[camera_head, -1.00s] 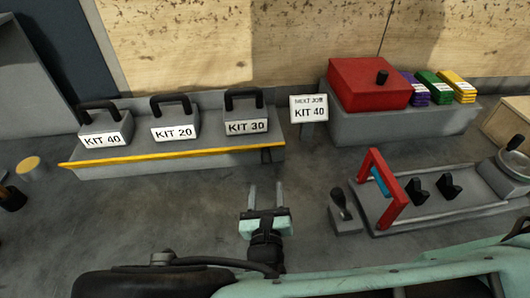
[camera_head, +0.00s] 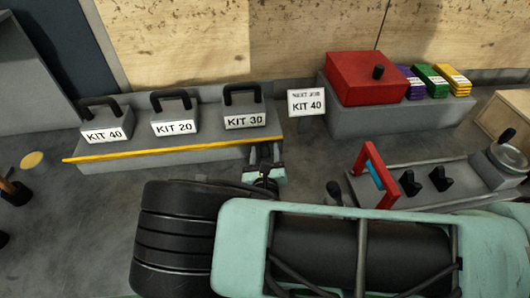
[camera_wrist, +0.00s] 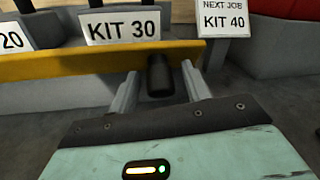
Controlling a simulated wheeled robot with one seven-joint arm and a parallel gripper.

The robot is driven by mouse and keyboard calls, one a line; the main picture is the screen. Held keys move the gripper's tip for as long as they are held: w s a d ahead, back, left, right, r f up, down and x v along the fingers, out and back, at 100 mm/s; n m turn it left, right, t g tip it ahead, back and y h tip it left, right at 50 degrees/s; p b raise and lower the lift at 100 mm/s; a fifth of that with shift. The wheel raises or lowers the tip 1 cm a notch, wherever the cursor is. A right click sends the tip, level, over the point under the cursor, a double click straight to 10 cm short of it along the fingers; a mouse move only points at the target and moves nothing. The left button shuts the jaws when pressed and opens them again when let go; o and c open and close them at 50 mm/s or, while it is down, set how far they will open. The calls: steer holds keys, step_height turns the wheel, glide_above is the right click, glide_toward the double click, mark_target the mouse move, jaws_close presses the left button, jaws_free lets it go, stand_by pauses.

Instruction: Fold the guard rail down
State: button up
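The yellow guard rail (camera_head: 160,152) runs along the front edge of the grey kit shelf (camera_head: 190,158), in front of the kits. Its black handle (camera_wrist: 160,76) hangs at the right end, below the rail in the wrist view. My gripper (camera_head: 265,151) is at this right end. In the wrist view, the two grey fingers of my gripper (camera_wrist: 160,84) are apart, one on each side of the handle, with gaps showing. They are not closed on it. In the head view, the fingers mostly hide the handle.
Kit 40 (camera_head: 106,124), Kit 20 (camera_head: 174,117) and Kit 30 (camera_head: 244,110) stand behind the rail. A "NEXT JOB KIT 40" sign (camera_head: 307,103) stands right of the shelf. A fixture with a red frame (camera_head: 377,178) is farther right.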

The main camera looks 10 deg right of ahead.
steer(key=c, duration=0.9)
steer(key=shift+f+t+b, duration=0.4)
steer(key=shift+f+b, duration=0.05)
steer(key=shift+b, duration=0.45)
steer(key=shift+t+b, duration=0.3)
steer(key=shift+b, duration=0.15)
steer(key=shift+r, duration=0.15)
steer(key=o, duration=1)
steer(key=shift+c, duration=0.2)
